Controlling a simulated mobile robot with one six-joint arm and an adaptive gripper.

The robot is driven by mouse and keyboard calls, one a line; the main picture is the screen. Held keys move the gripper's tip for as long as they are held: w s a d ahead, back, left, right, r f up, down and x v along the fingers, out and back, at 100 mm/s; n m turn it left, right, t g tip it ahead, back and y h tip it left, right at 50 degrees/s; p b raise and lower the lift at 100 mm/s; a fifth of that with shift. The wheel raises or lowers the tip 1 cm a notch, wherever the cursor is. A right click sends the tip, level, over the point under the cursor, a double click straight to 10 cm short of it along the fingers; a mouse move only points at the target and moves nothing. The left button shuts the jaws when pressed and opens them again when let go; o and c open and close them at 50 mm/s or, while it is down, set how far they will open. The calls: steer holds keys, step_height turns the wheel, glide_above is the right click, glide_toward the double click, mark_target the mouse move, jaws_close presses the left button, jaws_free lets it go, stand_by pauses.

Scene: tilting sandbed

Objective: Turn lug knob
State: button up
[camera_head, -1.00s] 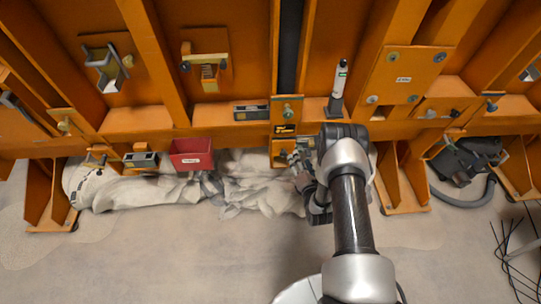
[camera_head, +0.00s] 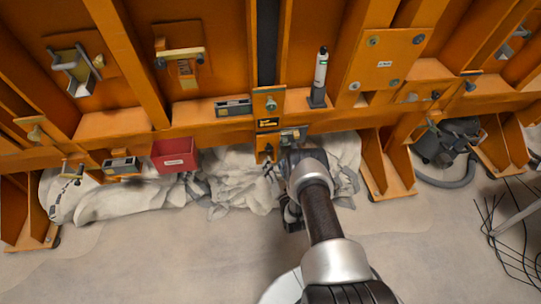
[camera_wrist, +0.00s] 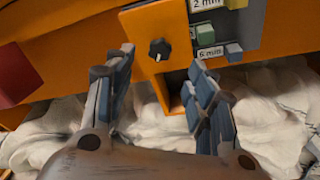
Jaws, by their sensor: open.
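A black round knob (camera_wrist: 159,48) with a white pointer mark sits on an orange plate (camera_wrist: 150,20) in the wrist view. My gripper (camera_wrist: 160,75) is open and empty, with one finger to the left of the knob and one to the lower right. The fingertips appear below the knob, apart from it; the remaining depth is hard to judge. In the head view my gripper (camera_head: 283,160) is at the small orange box under the frame beam, partly hidden by my own wrist. I cannot make out the knob clearly there.
A grey panel (camera_wrist: 225,30) with small blocks and "2 mm" and "6 mm" labels stands right of the knob. A red bin (camera_head: 174,156) hangs to the left. White crumpled cloth (camera_head: 235,180) lies below. Orange ribs flank the arm. A dark hose (camera_head: 450,170) lies right.

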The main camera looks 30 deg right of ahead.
mark_target(270, 150)
steer(key=w+b, duration=0.1)
steer(key=w, duration=0.2)
steer(key=w+d+b, duration=0.1)
steer(key=w, duration=0.3)
steer(key=shift+w+d, duration=0.2)
steer(key=shift+c, duration=0.3)
steer(key=c, duration=1)
steer(key=shift+c, duration=0.2)
